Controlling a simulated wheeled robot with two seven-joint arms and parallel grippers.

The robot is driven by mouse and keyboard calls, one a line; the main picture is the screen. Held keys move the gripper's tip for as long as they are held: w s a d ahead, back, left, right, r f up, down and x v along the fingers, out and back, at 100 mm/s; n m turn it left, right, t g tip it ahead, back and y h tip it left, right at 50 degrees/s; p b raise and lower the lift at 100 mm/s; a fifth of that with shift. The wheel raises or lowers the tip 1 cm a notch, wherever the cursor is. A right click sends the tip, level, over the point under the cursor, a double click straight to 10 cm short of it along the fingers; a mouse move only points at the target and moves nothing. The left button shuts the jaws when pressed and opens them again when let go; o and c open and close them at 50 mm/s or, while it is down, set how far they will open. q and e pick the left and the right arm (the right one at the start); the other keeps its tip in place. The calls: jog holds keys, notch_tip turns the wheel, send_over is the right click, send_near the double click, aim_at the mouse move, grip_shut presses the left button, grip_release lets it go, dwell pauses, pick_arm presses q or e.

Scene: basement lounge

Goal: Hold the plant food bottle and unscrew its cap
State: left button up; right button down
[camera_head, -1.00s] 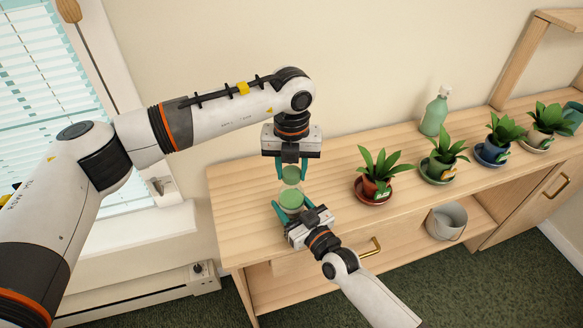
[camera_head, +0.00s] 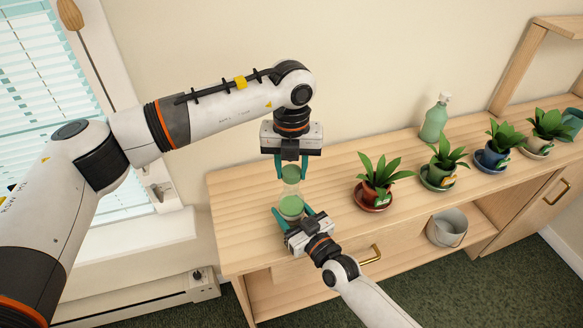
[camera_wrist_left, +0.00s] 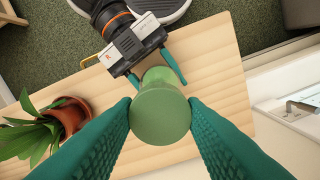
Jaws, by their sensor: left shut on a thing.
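The plant food bottle (camera_head: 291,207) is green and upright near the left end of the wooden counter, below my left gripper. My left gripper (camera_head: 291,170) points straight down and is shut on the round green cap (camera_wrist_left: 160,117). In the left wrist view, the cap's flat top sits between the two teal fingers. In the left wrist view the cap covers much of the bottle. Whether the cap still touches the neck is unclear.
The wooden counter (camera_head: 240,205) is bare left of the bottle. A potted plant in a red pot (camera_head: 374,195) stands to the right, with several more potted plants beyond. A green spray bottle (camera_head: 434,120) stands at the back. A grey bucket (camera_head: 447,225) sits on the lower shelf.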

aim_at(292, 171)
pick_arm(q)
notch_tip(292, 171, up, 4)
jog(key=shift+f, duration=0.25)
pick_arm(e)
jog(key=shift+c, duration=2.2)
grip_release()
